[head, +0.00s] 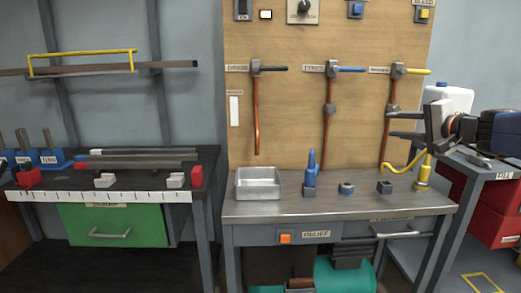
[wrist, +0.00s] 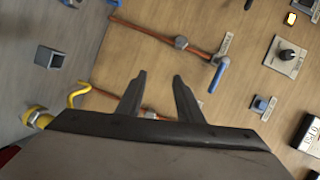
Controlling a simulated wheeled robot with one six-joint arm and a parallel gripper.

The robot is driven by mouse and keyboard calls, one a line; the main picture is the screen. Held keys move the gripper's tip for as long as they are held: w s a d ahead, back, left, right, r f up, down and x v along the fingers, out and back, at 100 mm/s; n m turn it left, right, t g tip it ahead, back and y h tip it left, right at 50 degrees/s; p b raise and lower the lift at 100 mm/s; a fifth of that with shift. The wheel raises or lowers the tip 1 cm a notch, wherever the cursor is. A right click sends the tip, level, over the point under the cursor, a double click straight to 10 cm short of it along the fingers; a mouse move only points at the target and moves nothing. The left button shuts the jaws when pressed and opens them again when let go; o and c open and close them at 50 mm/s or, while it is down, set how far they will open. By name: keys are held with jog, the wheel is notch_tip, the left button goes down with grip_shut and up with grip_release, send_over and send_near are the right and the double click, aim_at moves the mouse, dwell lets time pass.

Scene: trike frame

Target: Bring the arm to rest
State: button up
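My gripper (head: 393,125) is at the right of the head view, held above the right end of the steel workbench (head: 240,209). Its fingers point left, in front of the wooden panel (head: 300,110) as seen there. In the wrist view my gripper (wrist: 160,76) shows two dark fingers spread apart, with only the panel visible between them. It is open and holds nothing. My wrist and dark arm link extend to the right edge of the head view.
A yellow hooked fitting (head: 422,172) stands on the bench below my gripper. A valve with a yellow handle (head: 411,71) is on the panel close behind. A white jug (head: 449,92) and red bins (head: 499,212) are at the right. Open air lies left of my gripper.

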jog(key=s+a+f+n+g, duration=0.6)
jog(key=s+a+f+g, duration=0.1)
jog(key=s+a+f, duration=0.8)
jog(key=s+d+f+n+g+h, duration=0.3)
jog(key=s+d+f+n+h, duration=0.1)
jog(key=s+f, duration=1)
jog(key=s+n+h, duration=0.1)
jog(key=s, duration=0.1)
jog(key=shift+s+f+n+h, duration=0.3)
jog(key=shift+s+f, duration=0.05)
jog(key=shift+s, duration=0.05)
